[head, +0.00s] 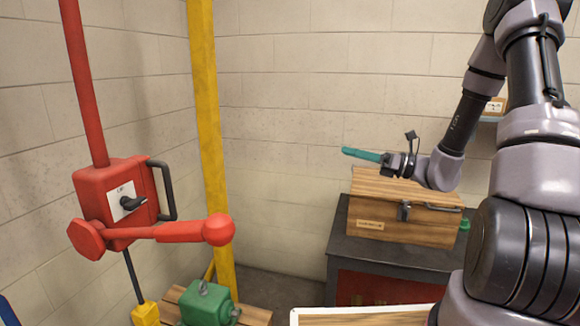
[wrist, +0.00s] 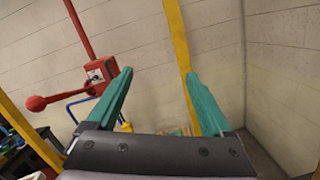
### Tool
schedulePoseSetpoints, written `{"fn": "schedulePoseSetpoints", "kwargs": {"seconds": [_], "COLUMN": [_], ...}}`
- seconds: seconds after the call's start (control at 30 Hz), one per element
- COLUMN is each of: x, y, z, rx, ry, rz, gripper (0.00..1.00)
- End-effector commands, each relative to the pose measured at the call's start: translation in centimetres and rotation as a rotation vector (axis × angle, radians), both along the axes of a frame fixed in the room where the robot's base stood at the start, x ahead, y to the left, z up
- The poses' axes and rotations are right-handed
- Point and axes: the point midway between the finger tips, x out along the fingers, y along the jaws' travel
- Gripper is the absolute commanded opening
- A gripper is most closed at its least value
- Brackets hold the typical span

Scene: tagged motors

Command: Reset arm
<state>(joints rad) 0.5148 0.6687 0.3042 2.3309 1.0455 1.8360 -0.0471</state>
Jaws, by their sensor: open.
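My gripper (head: 362,154) is in the right half of the head view, with teal fingers pointing left. It is raised above the lidded wooden box (head: 400,234) and looks apart from it. In the wrist view my gripper (wrist: 160,95) has its two teal fingers spread wide with nothing between them. My arm comes down from the upper right of the head view. A green motor (head: 208,303) sits low in the head view on a wooden surface (head: 255,316).
A red switch box (head: 115,203) with a ball-ended lever (head: 190,231) stands at left. A yellow post (head: 207,120) rises beside it. The wooden box rests on a dark cabinet (head: 365,250). A light-rimmed wooden surface (head: 365,317) is at the bottom. Open air lies between post and gripper.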

Motion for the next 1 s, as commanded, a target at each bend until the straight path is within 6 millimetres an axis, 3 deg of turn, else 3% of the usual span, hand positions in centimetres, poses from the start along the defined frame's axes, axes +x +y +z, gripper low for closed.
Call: {"fn": "schedulePoseSetpoints", "kwargs": {"seconds": [0.13,0.37,0.6,0.77,1.0], "x": [-4.8,-11.4,-16.2,-18.2,-20.0], "y": [2.8,3.7,1.5,-1.1,-5.1], "z": [2.5,4.3,6.0,7.9,12.2], "rx": [-0.251,-0.635,-1.039,-1.308,-1.685], "ry": [-0.186,-0.481,-0.813,-1.045,-1.375], "rz": [0.199,0.456,0.654,0.74,0.786], "gripper": [0.85,0.85,0.85,0.85,0.85]}}
